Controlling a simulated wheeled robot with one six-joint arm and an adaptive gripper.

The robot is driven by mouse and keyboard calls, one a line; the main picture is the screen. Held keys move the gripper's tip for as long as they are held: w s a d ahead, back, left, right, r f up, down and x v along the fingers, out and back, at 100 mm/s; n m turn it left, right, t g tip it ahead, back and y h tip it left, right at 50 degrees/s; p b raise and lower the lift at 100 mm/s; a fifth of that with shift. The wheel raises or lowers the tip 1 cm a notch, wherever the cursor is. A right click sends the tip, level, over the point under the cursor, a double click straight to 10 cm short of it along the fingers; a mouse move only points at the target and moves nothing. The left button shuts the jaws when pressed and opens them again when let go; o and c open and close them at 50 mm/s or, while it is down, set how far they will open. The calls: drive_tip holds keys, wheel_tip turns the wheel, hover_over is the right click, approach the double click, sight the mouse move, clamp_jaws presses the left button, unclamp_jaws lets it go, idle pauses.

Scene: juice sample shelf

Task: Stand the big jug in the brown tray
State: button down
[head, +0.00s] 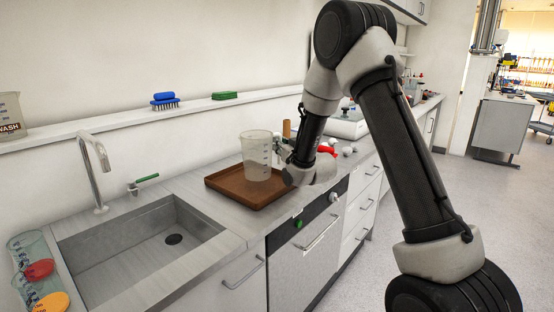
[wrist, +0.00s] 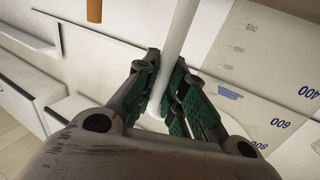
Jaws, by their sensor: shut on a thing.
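The big jug (head: 257,160) is clear, with graduation marks, and stands upright over the brown tray (head: 225,182). Its base appears within the tray's rim; I cannot tell whether it touches the tray floor. My gripper (head: 284,152) is at the jug's right side. In the wrist view, the green-padded fingers of my gripper (wrist: 172,95) are shut on the jug's pale handle (wrist: 178,40). The jug's marked wall (wrist: 262,85) shows to the right of the fingers. The tray's right corner is partly hidden by my wrist.
A sink (head: 150,245) with a tap (head: 97,165) lies left of the tray. Two clear beakers with red and orange contents (head: 38,270) stand at the lower left.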

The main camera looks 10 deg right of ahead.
drive_tip(key=shift+f, duration=2.1)
drive_tip(key=c, duration=1.5)
unclamp_jaws()
drive_tip(key=shift+a, duration=0.1)
